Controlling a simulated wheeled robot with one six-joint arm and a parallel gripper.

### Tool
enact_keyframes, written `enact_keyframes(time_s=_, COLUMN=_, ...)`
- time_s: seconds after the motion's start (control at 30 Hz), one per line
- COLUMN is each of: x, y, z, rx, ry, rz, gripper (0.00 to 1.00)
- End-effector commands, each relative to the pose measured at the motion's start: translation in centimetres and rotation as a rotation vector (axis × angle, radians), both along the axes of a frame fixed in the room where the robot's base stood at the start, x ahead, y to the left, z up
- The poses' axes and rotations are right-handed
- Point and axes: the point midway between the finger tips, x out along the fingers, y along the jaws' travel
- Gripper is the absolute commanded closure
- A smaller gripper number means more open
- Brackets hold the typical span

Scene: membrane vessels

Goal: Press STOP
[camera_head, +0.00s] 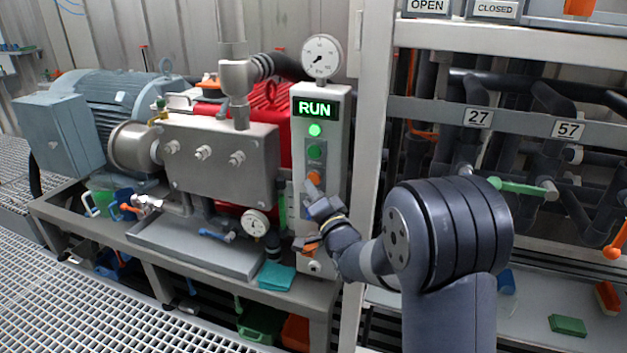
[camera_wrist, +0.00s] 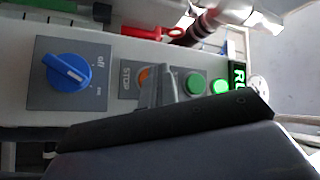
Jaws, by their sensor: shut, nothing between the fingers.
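The STOP button is an orange round button (camera_head: 313,178) on the light grey control panel, below a green button (camera_head: 315,152) and a lit green lamp (camera_head: 315,130). The display (camera_head: 317,108) reads RUN. My gripper (camera_head: 312,191) is shut and empty, its tip just below the orange button in the head view. In the wrist view the shut fingers (camera_wrist: 163,72) partly cover the orange button (camera_wrist: 145,76), beside its STOP label (camera_wrist: 126,76). I cannot tell whether the tip touches it. The green button (camera_wrist: 196,84) stands clear next to it.
A blue rotary knob (camera_wrist: 67,72) sits on the same panel beyond the STOP label. A pressure gauge (camera_head: 321,57) tops the panel. A steel pump block (camera_head: 215,160) stands at left; a grey post (camera_head: 368,180) and pipe rack with green-handled valve (camera_head: 520,187) stand at right.

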Motion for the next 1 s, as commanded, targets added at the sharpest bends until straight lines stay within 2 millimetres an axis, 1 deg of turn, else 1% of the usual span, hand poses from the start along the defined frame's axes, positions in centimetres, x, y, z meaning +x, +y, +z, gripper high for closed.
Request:
enact_keyframes(time_s=0.37, x=0.01, y=0.0, z=-0.01, rx=0.0, ry=0.0, rz=0.0, gripper=1.0)
enact_keyframes(time_s=0.7, x=0.84, y=-0.34, z=0.01, rx=0.001, ry=-0.002, rz=-0.001, gripper=1.0)
enact_keyframes(time_s=1.0, x=0.85, y=-0.43, z=0.0, rx=0.0, ry=0.001, rz=-0.003, gripper=1.0)
